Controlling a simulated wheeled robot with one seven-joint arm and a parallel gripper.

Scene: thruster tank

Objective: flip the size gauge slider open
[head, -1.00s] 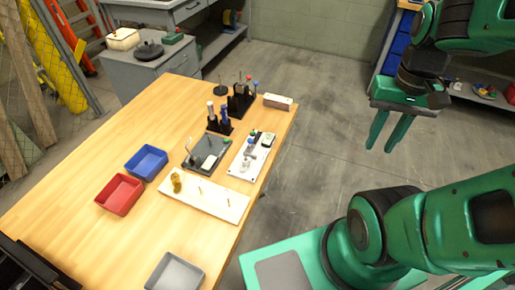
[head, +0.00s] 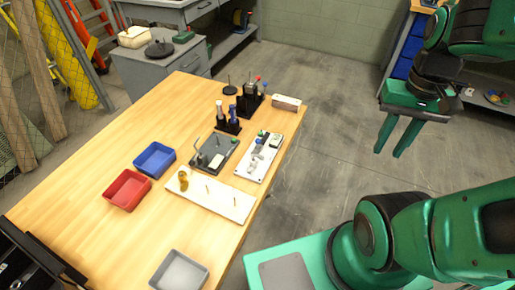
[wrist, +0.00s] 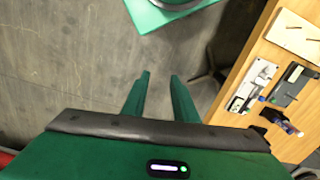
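My gripper (head: 388,153) hangs over bare floor to the right of the table, its two green fingers apart with nothing between them. It is also in the wrist view (wrist: 160,76). A white board (head: 250,170) with small grey and green fittings lies near the table's right edge; it shows in the wrist view (wrist: 242,104) too. A dark grey board (head: 203,162) with an upright rod and a pale block lies left of it. I cannot tell which fitting is the size gauge slider, or its position, at this size. My gripper is well apart from both boards.
The wooden table (head: 90,235) also bears a white pegged board (head: 225,208), a red bin (head: 127,190), a blue bin (head: 155,160), a grey tray (head: 178,272) and black racks (head: 248,104) at the back. The floor (head: 325,150) right of the table is clear.

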